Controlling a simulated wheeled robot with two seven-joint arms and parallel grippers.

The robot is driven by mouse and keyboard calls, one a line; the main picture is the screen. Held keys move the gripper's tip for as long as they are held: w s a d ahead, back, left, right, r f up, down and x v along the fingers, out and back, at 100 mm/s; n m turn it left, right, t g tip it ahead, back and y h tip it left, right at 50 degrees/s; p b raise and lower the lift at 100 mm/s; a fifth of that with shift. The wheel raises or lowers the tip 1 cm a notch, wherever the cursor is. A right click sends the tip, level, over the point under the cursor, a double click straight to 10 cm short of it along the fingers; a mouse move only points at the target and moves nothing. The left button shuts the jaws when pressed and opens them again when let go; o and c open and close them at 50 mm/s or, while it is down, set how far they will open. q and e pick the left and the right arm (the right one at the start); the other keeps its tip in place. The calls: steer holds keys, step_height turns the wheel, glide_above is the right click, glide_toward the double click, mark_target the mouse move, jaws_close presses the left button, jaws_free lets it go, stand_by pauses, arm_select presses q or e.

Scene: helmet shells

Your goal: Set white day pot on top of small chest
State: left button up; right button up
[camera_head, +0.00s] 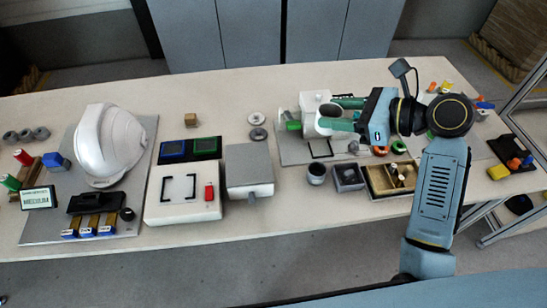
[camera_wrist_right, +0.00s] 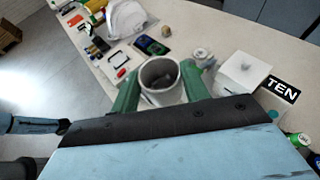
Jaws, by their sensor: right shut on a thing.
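The white day pot (camera_wrist_right: 160,76) is a pale round pot with an open top, and something dark shows inside it. My right gripper (camera_wrist_right: 160,92) is shut on it, with one green finger on each side. In the head view the white pot (camera_head: 326,120) is at the left tips of my right gripper (camera_head: 342,113), above the grey mat. A grey box with a knob on its front, seemingly the small chest (camera_head: 249,164), stands left of the gripper with a bare flat top. In the wrist view I cannot make out the chest. My left gripper is not in view.
A white box (camera_head: 183,192) with a red item stands left of the chest. A white helmet shell (camera_head: 108,143) is further left. A dark cup (camera_head: 316,173) and a parts tray (camera_head: 393,181) are near the front edge.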

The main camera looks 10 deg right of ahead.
steer(key=w+a+f+m+p, duration=0.1)
steer(key=w+a+f+p, duration=0.25)
steer(key=a, duration=0.55)
steer(key=t+h, duration=0.1)
glide_above(252, 165)
steer(key=shift+m, duration=0.4)
step_height(252, 165, down, 8)
steer(key=shift+s+f+p, duration=0.1)
steer(key=shift+f+p, duration=0.05)
steer(key=shift+p, duration=0.25)
steer(key=shift+f+b, duration=0.7)
steer(key=shift+f, duration=1.35)
steer(key=shift+f, duration=0.15)
steer(key=o, duration=1)
steer(key=shift+c, duration=0.2)
